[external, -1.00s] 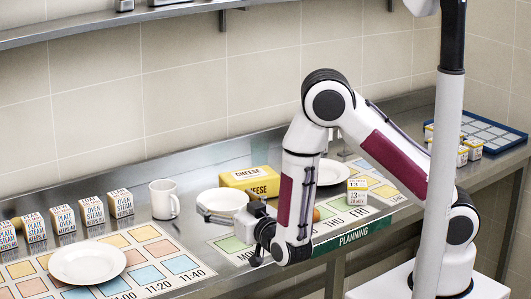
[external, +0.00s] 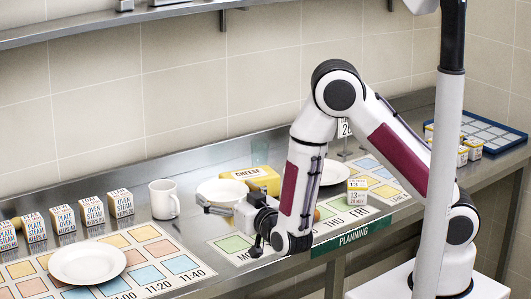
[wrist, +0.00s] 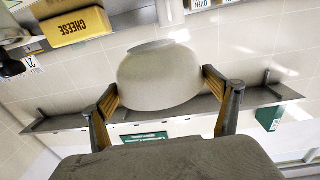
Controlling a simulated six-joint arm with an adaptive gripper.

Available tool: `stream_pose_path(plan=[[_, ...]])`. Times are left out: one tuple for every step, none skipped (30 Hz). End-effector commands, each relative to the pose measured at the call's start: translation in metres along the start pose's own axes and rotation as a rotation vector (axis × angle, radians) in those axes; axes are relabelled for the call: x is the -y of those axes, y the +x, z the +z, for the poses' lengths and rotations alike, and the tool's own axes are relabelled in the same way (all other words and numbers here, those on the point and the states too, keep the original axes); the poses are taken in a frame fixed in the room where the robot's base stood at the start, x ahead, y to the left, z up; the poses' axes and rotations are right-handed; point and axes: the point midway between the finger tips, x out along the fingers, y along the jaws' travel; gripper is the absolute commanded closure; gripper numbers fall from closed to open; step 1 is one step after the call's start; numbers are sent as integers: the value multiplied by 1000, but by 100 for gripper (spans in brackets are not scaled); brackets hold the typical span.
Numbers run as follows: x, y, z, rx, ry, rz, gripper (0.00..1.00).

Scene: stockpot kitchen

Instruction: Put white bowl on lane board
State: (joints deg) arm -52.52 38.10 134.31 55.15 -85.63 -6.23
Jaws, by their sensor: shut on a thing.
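The white bowl (external: 222,191) is in my gripper (external: 218,206) in the external view, over the middle of the steel bench. In the wrist view the bowl (wrist: 160,78) sits between the two fingers of my gripper (wrist: 161,90), which are shut on it. The bowl seems a little above the bench; the exact gap cannot be told. A board with coloured squares and day names (external: 228,244) lies below and right of the bowl. Another board with coloured squares and times (external: 205,272) lies at the left. Which one is called the lane board is not clearly readable.
A yellow cheese box (external: 262,175) is right behind the bowl, with a white plate (external: 334,172) farther right. A white mug (external: 164,199) stands left. Another plate (external: 88,262) lies on the times board. Small labelled boxes (external: 121,203) line its back. A blue tray (external: 490,131) is far right.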

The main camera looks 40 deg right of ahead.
Motion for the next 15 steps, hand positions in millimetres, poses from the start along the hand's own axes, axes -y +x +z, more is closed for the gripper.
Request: stream_pose_path(plan=[[0, 0, 0, -1, 1, 0, 38], [0, 0, 0, -1, 1, 0, 38], [0, 0, 0, -1, 1, 0, 38], [0, 0, 0, -1, 1, 0, 38], [0, 0, 0, -1, 1, 0, 38], [0, 0, 0, -1, 1, 0, 38], [0, 0, -1, -1, 1, 0, 38], [0, 1, -1, -1, 1, 0, 38], [-1, 2, -1, -1, 1, 0, 38], [-2, 2, -1, -1, 1, 1, 38], [-2, 3, -2, -2, 1, 1, 38], [-4, 5, -3, -2, 1, 0, 38], [-4, 6, -3, -2, 1, -1, 38], [-6, 8, -4, -2, 1, -1, 38], [-8, 11, -6, -2, 2, -1, 38]])
